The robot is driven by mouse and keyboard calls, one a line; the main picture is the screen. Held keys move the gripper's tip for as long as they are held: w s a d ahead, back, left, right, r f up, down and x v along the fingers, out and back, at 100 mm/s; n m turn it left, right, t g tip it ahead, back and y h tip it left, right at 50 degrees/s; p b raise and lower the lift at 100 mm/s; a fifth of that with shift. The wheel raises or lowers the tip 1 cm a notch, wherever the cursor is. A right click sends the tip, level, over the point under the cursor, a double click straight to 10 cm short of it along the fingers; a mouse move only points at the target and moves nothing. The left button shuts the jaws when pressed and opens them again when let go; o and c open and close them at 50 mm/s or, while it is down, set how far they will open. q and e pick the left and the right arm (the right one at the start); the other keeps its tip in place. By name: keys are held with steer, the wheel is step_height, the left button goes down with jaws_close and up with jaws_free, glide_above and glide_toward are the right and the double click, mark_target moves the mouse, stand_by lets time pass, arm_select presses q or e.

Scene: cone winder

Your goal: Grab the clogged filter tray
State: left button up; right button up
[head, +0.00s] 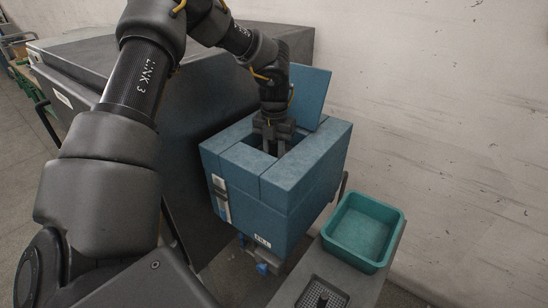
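My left gripper (273,147) points down into the square opening in the top of a blue box (318,165). The box's lid (311,92) stands raised at the back. The fingertips are down in the opening, and its walls and shadow hide what lies between them, so I cannot tell if they are apart or closed. No filter tray shows inside the box. A grey perforated tray with a black handle (322,294) lies on the shelf at the bottom edge, partly cut off; I cannot tell whether it is clogged. My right gripper is not in view.
A teal open bin (361,232), empty, stands on a grey shelf (346,273) right of the box. A large dark grey machine (95,52) stands to the left and behind. A pale wall (450,110) closes off the right side.

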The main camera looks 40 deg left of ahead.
mark_target(274, 142)
arm_select(q)
jaws_close()
steer(key=shift+w+r, duration=0.1)
steer(key=shift+r, duration=0.35)
step_height(274, 142, up, 9)
steer(key=shift+f+b, duration=0.2)
steer(key=shift+b, duration=0.65)
step_height(274, 142, up, 9)
steer(key=p, duration=0.2)
steer(key=shift+f, duration=0.2)
